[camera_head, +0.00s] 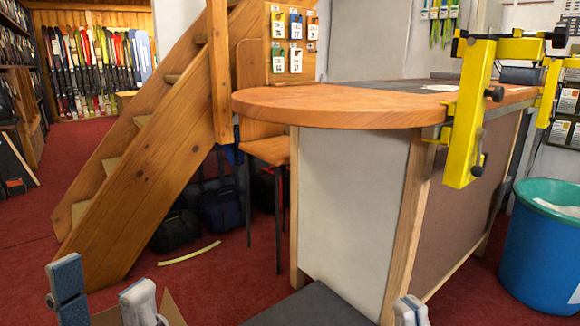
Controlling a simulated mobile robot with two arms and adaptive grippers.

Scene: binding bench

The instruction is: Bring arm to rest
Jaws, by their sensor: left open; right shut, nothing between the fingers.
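My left gripper (103,288) shows at the bottom left. Its two grey fingertips stand well apart, with nothing held between them. My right gripper (411,309) shows at the bottom edge, right of the middle, in front of the bench's lower end. Only its fingertips are in view, close together and holding nothing. The rest of both grippers is cut off by the bottom edge.
A wooden bench (340,103) with a rounded end stands ahead, yellow clamps (470,115) on its right side. A blue bin (540,250) stands at right. Wooden stairs (150,150) rise at left. Red carpet (50,215) is open at far left.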

